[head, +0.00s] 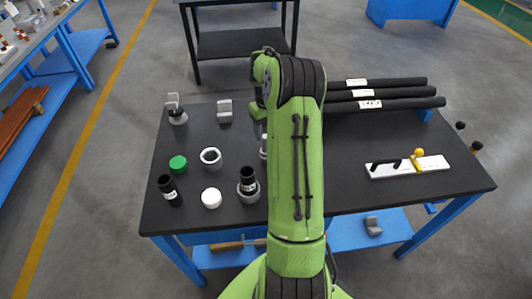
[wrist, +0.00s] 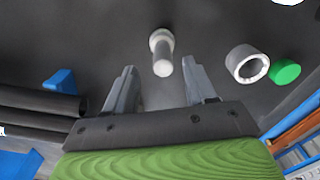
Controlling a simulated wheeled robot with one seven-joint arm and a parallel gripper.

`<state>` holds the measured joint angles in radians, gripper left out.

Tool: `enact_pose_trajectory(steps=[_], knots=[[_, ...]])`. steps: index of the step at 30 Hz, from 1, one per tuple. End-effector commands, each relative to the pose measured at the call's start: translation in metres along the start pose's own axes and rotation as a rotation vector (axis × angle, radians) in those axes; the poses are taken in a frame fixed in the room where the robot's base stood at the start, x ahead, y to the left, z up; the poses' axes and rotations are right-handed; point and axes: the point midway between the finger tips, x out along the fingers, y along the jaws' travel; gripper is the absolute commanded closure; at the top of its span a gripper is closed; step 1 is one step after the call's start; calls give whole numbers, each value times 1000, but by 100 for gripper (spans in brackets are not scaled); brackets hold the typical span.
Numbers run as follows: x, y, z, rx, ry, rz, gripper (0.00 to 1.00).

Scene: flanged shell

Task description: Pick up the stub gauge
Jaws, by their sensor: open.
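The stub gauge appears to be the pale grey piece (wrist: 162,52) with a wider round end and a narrower stem. In the wrist view it shows just beyond and between my fingertips. It appears to stand on the dark table top, though I cannot be sure of its tilt. In the head view a sliver of a pale piece (head: 263,146) shows at the left edge of my arm, which hides the rest. My gripper (wrist: 159,68) is open, with its two grey fingers apart and nothing visibly held. In the head view my arm hides the fingers.
A grey ring (wrist: 247,64) and a green cap (wrist: 285,71) lie to the right in the wrist view. Black pipes (wrist: 40,103) lie left. In the head view, black fittings (head: 170,190), a white disc (head: 211,198) and a white board (head: 408,166) stand on the table.

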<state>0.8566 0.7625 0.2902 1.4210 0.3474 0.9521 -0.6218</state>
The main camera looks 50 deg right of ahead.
Motion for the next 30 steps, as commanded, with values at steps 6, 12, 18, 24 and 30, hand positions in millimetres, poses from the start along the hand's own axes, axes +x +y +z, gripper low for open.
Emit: enact_pose_trajectory(steps=[6,12,18,24,30], knots=[[34,-2,-3,-2,-3,-3,45],[57,-2,-4,-1,1,0,45],[56,-2,-4,-2,2,1,48],[56,-2,-4,-1,1,1,78],[56,-2,-4,-1,1,1,100]])
